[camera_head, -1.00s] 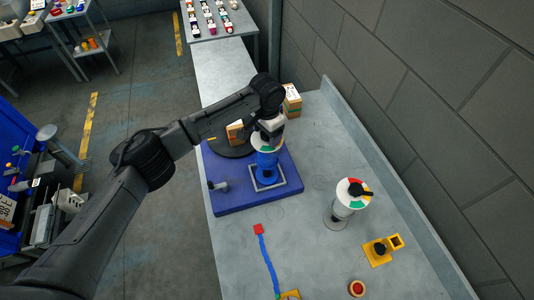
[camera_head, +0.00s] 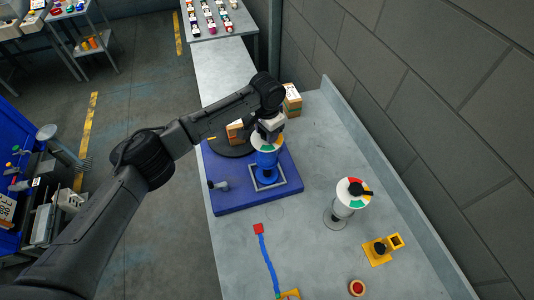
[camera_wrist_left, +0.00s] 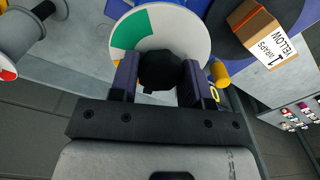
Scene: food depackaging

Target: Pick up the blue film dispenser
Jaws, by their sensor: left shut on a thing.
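The blue film dispenser (camera_head: 266,159) stands upright inside a square frame on the blue mat (camera_head: 225,199). It has a blue body and a round top disc with coloured sectors. My left gripper (camera_head: 268,138) is directly above it, with the arm coming in from the left. In the left wrist view, the gripper's fingers (camera_wrist_left: 158,82) are shut on the black knob (camera_wrist_left: 160,70) at the middle of the green and white disc (camera_wrist_left: 190,40). The gripper partly covers the disc in the head view. My right gripper is not in view.
A blue strip (camera_head: 267,262) lies in front. A wall borders the right side.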

